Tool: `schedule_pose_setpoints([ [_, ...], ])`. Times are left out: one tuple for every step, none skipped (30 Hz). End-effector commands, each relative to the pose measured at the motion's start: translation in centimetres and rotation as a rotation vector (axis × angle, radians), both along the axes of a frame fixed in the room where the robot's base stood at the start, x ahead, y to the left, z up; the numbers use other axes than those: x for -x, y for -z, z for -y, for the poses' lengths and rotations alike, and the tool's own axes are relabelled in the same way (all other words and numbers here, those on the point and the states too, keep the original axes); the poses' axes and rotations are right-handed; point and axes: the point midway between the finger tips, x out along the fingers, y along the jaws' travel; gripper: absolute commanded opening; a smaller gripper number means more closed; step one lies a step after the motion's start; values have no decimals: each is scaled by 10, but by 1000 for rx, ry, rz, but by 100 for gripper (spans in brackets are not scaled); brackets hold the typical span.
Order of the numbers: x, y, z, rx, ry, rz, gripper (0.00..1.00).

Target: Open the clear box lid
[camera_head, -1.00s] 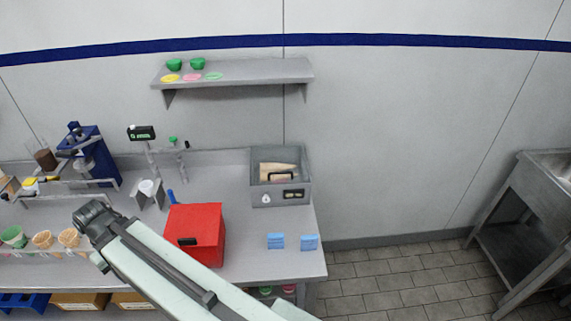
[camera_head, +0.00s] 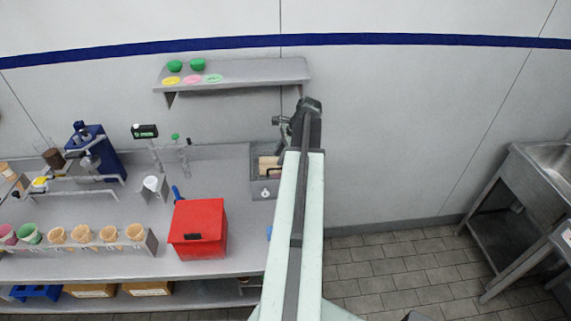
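The clear-lidded grey box (camera_head: 264,190) stands at the right end of the counter, against the back wall. A tan item and a dark handle show through its top. My arm hides its right side. The lid looks closed, though it is partly covered. My gripper (camera_head: 281,127) is at the far end of my raised arm and appears above the back of the box in the picture. It is small and partly behind the wrist, so I cannot tell whether its fingers are open or touch anything.
A red box (camera_head: 199,230) stands left of the grey box. A rack of cones (camera_head: 96,240) is farther left. A wall shelf (camera_head: 235,73) with green bowls hangs above the counter, close to my wrist in the picture. A steel sink (camera_head: 545,170) stands at the right.

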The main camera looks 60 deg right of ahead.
Motion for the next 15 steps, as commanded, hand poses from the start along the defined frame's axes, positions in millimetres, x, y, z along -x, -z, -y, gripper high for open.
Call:
schedule_pose_setpoints([
  [17,-1,16,-17,63,7,33],
  [24,-2,21,-26,94,11,33],
  [31,-2,27,-34,122,15,33],
  [35,-2,29,-39,138,17,33],
  [37,-3,31,-42,148,19,33],
  [39,-3,32,-44,155,19,33],
  [39,-3,32,-44,156,19,33],
  [38,-2,32,-44,155,19,33],
  [38,-1,31,-44,154,19,33],
  [37,0,31,-44,153,19,33],
  [36,2,31,-44,153,19,33],
  [35,6,31,-43,152,19,33],
  [34,9,30,-43,151,19,33],
  [32,13,30,-43,151,18,33],
  [30,18,30,-43,150,18,33],
])
